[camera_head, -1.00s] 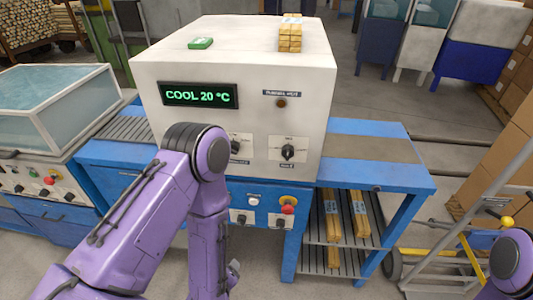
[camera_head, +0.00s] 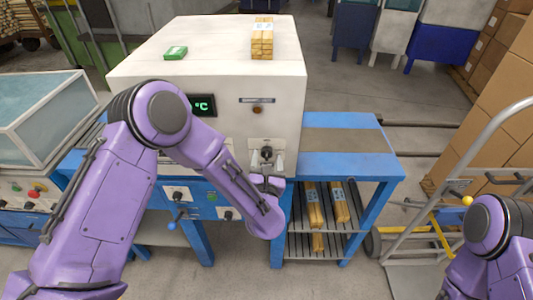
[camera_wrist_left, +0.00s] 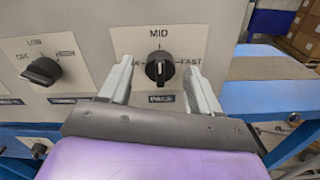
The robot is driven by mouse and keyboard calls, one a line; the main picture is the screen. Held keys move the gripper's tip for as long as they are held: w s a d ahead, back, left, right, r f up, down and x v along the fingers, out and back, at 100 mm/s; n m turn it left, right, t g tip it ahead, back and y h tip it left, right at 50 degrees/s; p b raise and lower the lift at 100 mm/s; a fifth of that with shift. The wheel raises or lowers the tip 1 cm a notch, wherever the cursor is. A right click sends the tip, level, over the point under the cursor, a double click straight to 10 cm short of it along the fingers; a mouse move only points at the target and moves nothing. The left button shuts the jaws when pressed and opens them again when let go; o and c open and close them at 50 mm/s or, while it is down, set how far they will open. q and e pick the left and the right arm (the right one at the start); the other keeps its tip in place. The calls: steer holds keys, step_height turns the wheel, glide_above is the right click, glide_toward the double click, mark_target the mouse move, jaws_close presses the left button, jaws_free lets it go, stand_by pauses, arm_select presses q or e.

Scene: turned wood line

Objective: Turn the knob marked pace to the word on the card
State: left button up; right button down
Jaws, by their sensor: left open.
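The pace knob (camera_wrist_left: 159,71) is black, on a white plate of the machine front in the left wrist view. MID is printed above it and FAST at its right; the left word is mostly hidden. PACE is on a label below. The knob's grip stands about upright, towards MID. It also shows small in the head view (camera_head: 267,153). My left gripper (camera_head: 267,162) is open, its fingers on either side of the knob with gaps in the left wrist view (camera_wrist_left: 160,78). Whether they reach around it I cannot tell. I cannot make out a card. My right gripper is out of view.
Another black knob (camera_wrist_left: 42,71) with several words around it sits left of the pace knob. A green box (camera_head: 176,53) and a wood bundle (camera_head: 262,40) lie on the machine. A hand truck (camera_head: 440,215) stands at right. My left arm covers part of the display (camera_head: 203,105).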

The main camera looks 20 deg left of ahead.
arm_select(q)
steer(key=shift+w+a, duration=0.1)
steer(key=shift+w, duration=0.3)
steer(key=c, duration=1)
steer(key=shift+c, duration=0.2)
steer(key=shift+f, duration=0.1)
